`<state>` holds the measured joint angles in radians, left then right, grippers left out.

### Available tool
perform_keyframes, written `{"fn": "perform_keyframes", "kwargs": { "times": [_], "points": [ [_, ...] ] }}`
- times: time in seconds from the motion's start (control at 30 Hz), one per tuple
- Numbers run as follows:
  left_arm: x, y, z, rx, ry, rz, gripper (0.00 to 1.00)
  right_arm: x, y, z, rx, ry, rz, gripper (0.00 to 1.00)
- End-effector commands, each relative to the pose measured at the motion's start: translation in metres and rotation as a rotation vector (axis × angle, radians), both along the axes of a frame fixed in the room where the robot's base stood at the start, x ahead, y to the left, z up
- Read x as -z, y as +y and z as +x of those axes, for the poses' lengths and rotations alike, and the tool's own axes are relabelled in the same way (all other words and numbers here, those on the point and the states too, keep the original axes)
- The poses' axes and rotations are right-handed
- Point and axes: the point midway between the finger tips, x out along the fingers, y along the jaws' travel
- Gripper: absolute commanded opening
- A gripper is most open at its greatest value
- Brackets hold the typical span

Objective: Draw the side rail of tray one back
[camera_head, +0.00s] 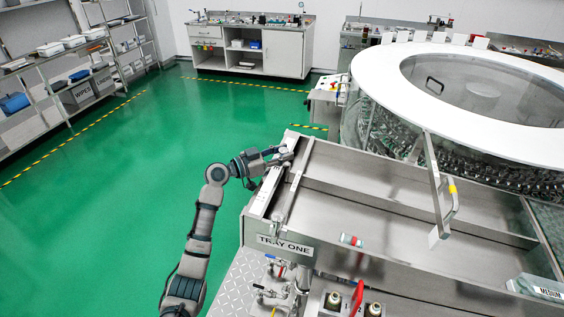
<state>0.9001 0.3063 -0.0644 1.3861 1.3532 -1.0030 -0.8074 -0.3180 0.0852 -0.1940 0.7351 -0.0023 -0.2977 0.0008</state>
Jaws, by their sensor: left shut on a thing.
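Tray one (347,277) is a long steel tray with a "TRAY ONE" label on its near left corner. Its side rail (264,190) is a pale metal bar running along the tray's left edge. My left gripper (284,158) reaches in from the left and is shut at the far end of the rail, by the tray's far left corner. The fingers are small here, and the exact contact is hard to see. My right gripper is not in view.
A round washer (378,62) with a white top ring stands behind the tray. An upright metal bracket with a handle (437,190) rises over the tray. A small red-and-white vial (351,240) lies in the tray. Valves (272,291) sit below the label. Green floor at left is clear.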

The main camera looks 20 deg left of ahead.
Motion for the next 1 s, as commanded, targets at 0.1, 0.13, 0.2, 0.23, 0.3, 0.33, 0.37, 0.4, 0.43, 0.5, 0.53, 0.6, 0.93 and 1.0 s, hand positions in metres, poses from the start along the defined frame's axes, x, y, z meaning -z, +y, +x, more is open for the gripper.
{"fn": "perform_keyframes", "kwargs": {
  "times": [0.1, 0.13, 0.2, 0.23, 0.3, 0.33, 0.37, 0.4, 0.43, 0.5, 0.53, 0.6, 0.93, 1.0],
  "points": [
    [0.004, -0.002, -0.002, 0.006, 0.008, 0.006, 0.00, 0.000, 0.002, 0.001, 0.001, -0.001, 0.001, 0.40],
    [0.004, -0.003, -0.001, 0.006, 0.008, 0.006, 0.00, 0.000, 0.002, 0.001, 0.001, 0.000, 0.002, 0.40],
    [0.004, -0.002, -0.001, 0.006, 0.009, 0.006, 0.00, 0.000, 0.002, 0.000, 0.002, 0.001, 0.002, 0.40],
    [0.004, -0.002, -0.001, 0.006, 0.009, 0.006, 0.00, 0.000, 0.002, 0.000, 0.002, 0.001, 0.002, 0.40],
    [0.004, -0.002, 0.000, 0.006, 0.009, 0.006, 0.00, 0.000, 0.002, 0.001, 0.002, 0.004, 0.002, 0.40],
    [0.004, -0.002, 0.000, 0.006, 0.009, 0.006, 0.00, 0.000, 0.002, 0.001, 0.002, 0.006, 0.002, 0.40],
    [0.004, -0.002, 0.000, 0.006, 0.009, 0.005, 0.00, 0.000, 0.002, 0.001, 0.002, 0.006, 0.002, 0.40],
    [0.004, -0.002, 0.000, 0.005, 0.009, 0.005, 0.38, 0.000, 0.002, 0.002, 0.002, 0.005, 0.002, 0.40],
    [0.004, -0.002, 0.000, 0.005, 0.009, 0.005, 0.45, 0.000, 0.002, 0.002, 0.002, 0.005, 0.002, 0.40],
    [0.004, -0.002, 0.001, 0.005, 0.009, 0.005, 0.59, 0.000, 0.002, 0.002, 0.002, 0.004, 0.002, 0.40],
    [0.004, -0.002, 0.001, 0.005, 0.009, 0.005, 0.59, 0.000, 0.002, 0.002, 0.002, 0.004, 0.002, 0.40],
    [0.004, -0.002, 0.001, 0.005, 0.009, 0.005, 0.59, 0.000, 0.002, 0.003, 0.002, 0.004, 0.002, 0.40],
    [0.005, 0.009, -0.008, 0.002, 0.006, 0.005, 0.59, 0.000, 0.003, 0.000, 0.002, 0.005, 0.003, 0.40],
    [0.005, 0.018, -0.017, 0.002, 0.008, 0.007, 0.59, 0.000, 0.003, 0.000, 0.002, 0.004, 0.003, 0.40]
  ]
}}
